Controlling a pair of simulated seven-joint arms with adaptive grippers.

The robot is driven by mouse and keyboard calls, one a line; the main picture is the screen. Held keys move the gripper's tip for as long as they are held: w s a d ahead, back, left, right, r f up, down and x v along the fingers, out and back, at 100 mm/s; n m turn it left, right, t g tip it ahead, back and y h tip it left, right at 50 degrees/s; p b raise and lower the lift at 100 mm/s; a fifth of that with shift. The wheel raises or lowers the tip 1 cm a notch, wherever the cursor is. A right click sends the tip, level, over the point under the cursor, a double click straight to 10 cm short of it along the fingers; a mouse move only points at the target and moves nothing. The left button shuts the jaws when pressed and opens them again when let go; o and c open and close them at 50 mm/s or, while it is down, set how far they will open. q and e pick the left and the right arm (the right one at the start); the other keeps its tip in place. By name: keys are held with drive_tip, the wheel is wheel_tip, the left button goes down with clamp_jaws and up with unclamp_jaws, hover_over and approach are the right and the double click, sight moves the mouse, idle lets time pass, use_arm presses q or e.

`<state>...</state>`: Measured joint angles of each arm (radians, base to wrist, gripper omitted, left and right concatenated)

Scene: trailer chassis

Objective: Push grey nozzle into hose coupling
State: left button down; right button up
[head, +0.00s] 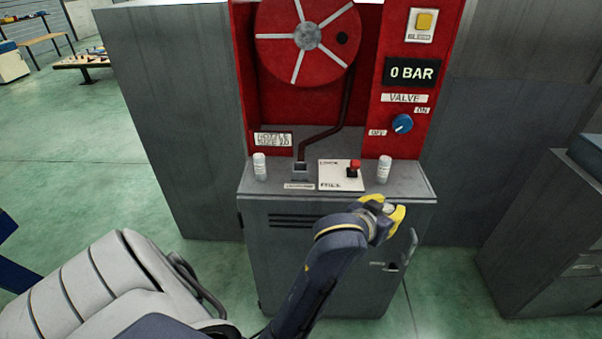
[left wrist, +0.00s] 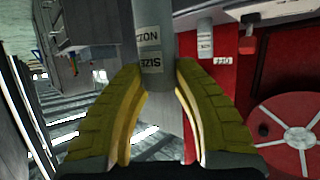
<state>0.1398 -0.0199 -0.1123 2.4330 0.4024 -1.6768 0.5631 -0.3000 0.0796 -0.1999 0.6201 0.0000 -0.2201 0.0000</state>
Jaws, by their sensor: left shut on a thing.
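My left gripper (head: 385,214) is in front of the cabinet's right front edge in the head view. Its yellow fingers also show in the left wrist view (left wrist: 158,80), shut on a grey nozzle (left wrist: 153,38) with a white size label. In the head view the fingers hide most of that nozzle. The hose coupling (head: 300,171) is on the cabinet top, at the lower end of the dark hose, left of and apart from the gripper. My right gripper is in neither view.
Two pale labelled cylinders (head: 260,167) (head: 384,169) stand on the cabinet top (head: 225,165). Between them is a white plate (head: 335,176) with a red lever or knob (head: 354,167). Behind are a red hose reel (head: 285,65), a blue valve knob (head: 402,123) and a display reading 0 BAR (head: 412,72).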

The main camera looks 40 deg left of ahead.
use_arm(q)
drive_tip(key=shift+s, duration=0.35)
